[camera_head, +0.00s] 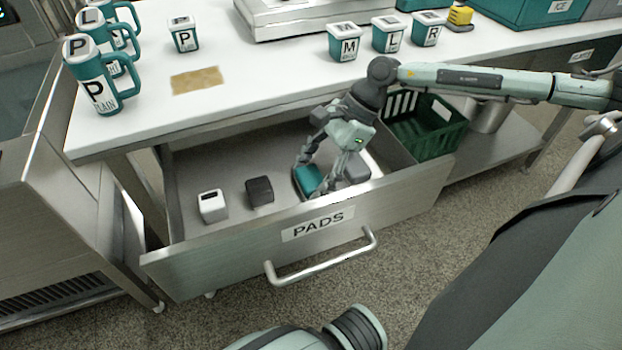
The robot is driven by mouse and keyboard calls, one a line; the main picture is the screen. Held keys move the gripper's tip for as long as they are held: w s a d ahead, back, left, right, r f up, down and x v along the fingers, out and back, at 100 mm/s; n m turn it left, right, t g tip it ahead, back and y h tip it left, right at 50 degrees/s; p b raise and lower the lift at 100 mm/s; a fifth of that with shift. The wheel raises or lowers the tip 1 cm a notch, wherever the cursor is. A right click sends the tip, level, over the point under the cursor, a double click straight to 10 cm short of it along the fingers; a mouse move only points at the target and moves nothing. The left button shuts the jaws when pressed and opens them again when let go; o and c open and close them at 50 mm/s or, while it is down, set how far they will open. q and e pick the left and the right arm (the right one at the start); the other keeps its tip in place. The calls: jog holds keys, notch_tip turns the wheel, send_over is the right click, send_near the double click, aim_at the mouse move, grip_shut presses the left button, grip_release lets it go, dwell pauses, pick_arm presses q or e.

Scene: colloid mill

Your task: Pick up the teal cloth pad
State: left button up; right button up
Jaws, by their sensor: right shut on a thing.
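The teal cloth pad (306,180) is in the open drawer marked PADS (215,245), behind its front panel. My right gripper (317,180) reaches down into the drawer and is shut on the teal pad, its fingers partly covering it. I cannot tell whether the pad is clear of the drawer floor. My left gripper is not in view.
In the drawer, a white block (212,206) and a dark grey block (260,191) stand to the left; a grey one (356,168) is close right of my gripper. Lettered cups and teal mugs (92,84) stand on the white counter (260,70).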

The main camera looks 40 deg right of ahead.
aim_at(311, 176)
jog(key=shift+c, duration=1.1)
jog(key=shift+r, duration=0.15)
notch_tip(311, 176, up, 10)
jog(key=shift+f, duration=0.1)
